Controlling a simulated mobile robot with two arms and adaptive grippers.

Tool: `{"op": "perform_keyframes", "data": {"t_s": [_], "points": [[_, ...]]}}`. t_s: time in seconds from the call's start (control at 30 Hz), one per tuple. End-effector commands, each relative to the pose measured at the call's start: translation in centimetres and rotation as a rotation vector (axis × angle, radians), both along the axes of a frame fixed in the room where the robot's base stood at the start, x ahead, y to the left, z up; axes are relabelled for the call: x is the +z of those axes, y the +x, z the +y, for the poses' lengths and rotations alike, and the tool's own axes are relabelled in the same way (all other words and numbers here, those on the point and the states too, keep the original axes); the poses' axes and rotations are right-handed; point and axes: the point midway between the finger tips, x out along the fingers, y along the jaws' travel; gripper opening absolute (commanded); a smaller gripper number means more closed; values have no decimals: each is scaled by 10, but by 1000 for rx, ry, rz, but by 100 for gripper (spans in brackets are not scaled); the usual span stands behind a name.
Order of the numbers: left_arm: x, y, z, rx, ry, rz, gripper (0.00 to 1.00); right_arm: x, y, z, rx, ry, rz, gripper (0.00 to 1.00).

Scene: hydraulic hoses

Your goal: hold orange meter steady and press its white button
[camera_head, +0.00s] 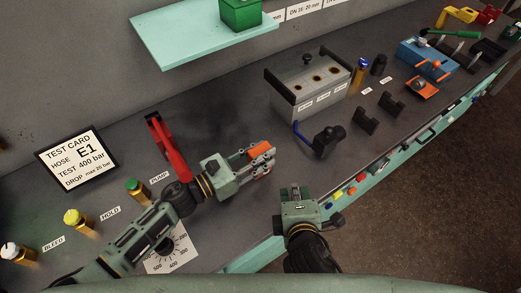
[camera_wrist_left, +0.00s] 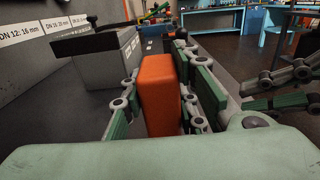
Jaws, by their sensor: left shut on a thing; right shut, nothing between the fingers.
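The orange meter (camera_head: 260,150) is between the fingers of my left gripper (camera_head: 262,160) over the dark bench top. In the left wrist view the orange meter (camera_wrist_left: 160,95) shows as an upright orange block, with a finger of my left gripper (camera_wrist_left: 158,100) on each side. Its white button does not show in either view. My right gripper (camera_head: 294,190) is shut and empty near the bench's front edge, below and to the right of the meter in the head view. Part of my right gripper (camera_wrist_left: 285,85) also shows at the right of the left wrist view.
A grey box with round ports (camera_head: 312,85) stands behind. A black device with a blue hose (camera_head: 326,140) is right of the meter. A red lever (camera_head: 168,148), a dial plate (camera_head: 174,249) and coloured knobs are at the left. A test card (camera_head: 76,158) stands there too.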

Motion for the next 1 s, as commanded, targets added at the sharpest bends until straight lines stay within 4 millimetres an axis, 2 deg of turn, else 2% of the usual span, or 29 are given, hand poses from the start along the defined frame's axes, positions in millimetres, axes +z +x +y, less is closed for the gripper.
{"op": "perform_keyframes", "data": {"t_s": [0.07, 0.1, 0.3, 0.67, 0.83, 1.0], "points": [[0, 0, 0, 1, 1, -1, 0, 0, 0, 0, 0, 0, 0, 0], [0, 0, 0, 1, 1, -1, 31, 0, 0, 0, 0, 0, 0, 0], [0, 0, 0, 0, 1, -1, 49, 0, 0, 0, 0, 0, 0, 0], [0, -2, 3, 1, 1, 1, 50, 0, 0, 0, 0, 0, 0, 0], [-2, -15, 21, 1, 2, 2, 50, 0, 0, 0, 0, 0, 0, 0], [-2, -35, 53, 2, 3, 4, 50, 0, 0, 0, 0, 0, 0, 0]]}}
